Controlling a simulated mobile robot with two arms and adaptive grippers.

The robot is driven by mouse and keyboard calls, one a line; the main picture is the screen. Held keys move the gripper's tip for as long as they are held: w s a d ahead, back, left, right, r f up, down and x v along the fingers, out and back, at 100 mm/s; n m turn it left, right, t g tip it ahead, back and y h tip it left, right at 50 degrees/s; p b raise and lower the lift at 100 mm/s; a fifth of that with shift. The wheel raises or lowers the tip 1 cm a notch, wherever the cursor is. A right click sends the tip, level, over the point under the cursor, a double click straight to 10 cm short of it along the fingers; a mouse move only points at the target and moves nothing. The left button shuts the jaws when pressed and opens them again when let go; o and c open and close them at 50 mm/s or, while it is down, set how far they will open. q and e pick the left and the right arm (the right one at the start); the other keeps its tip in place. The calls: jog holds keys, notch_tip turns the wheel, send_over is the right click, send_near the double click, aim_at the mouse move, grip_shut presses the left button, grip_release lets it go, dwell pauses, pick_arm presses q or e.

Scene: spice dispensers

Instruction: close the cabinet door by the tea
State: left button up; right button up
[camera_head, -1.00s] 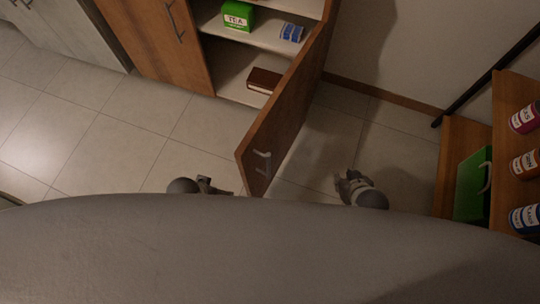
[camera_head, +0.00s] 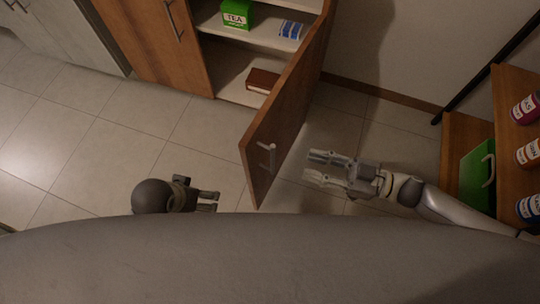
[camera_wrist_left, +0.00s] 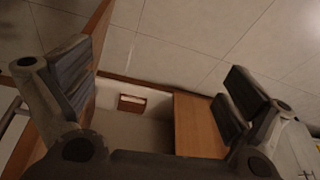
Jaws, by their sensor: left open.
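The wooden cabinet door (camera_head: 285,112) stands wide open, swung out from the cabinet beside the tea. Its handle (camera_head: 268,153) is near the free end. The green tea box (camera_head: 236,14) sits on the upper shelf. My right gripper (camera_head: 312,168) is open and empty, to the right of the door and apart from it, fingers pointing at it. My left gripper (camera_head: 216,201) is open and empty, left of the door's free end. In the left wrist view the door (camera_wrist_left: 101,38) shows behind the left finger.
A blue-and-white packet (camera_head: 290,29) is on the upper shelf, and a brown box (camera_head: 262,80) is below. The neighbouring door (camera_head: 160,40) is shut. A wooden rack with jars (camera_head: 526,108) and a green case (camera_head: 477,178) stands at right. The floor left of the door is clear.

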pick_arm(q)
jog(key=b+v, duration=0.1)
jog(key=v, duration=0.3)
jog(key=shift+a, duration=0.1)
pick_arm(e)
send_over(272, 170)
jog(key=shift+w, duration=0.3)
grip_shut()
